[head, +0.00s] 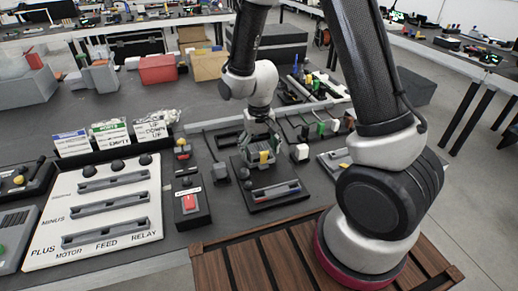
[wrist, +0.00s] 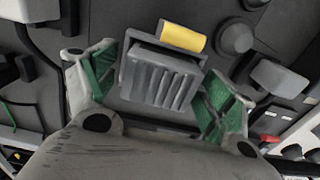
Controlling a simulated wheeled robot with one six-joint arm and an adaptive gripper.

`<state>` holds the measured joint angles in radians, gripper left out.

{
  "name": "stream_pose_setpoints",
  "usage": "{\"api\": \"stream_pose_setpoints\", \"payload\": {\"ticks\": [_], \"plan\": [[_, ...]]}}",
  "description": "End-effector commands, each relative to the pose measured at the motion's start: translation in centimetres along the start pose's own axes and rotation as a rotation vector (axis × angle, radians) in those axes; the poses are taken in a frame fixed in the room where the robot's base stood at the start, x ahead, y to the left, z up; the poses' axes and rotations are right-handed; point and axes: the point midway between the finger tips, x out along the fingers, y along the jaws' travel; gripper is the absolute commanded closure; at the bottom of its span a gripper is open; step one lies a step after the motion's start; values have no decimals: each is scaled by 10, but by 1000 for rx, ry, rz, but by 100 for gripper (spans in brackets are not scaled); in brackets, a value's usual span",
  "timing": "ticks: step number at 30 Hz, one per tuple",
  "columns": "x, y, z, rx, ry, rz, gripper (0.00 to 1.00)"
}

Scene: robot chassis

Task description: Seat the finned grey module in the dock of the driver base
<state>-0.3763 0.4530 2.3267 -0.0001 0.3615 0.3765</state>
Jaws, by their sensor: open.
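The finned grey module (wrist: 160,80) lies between my gripper's (wrist: 157,92) two green-padded fingers in the wrist view. A yellow cylinder (wrist: 182,37) sits at its upper edge. The fingers are open, one on each side, with a visible gap at the left; contact at the right is unclear. In the head view my gripper (head: 262,148) is low over a dark base plate (head: 290,206) with a grey rail, which looks like the driver base. The yellow part (head: 264,156) shows at the fingers. The module's underside and the dock are hidden.
A white panel (head: 142,183) with several grey bar handles lies to the left, beside a black box with a red switch (head: 189,202). A small white block (head: 299,152) stands right of my gripper. Labelled packets (head: 110,133) and a rack of tools (head: 310,88) stand farther back.

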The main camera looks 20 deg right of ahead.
Motion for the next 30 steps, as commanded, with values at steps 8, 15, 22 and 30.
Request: {"api": "stream_pose_setpoints", "payload": {"ticks": [8,15,22,30], "plan": [[-12,0,-1,0,3,-1,16],[-64,0,-1,0,6,-2,16],[-108,0,-1,0,4,-2,16],[-124,0,0,0,0,0,16]]}}
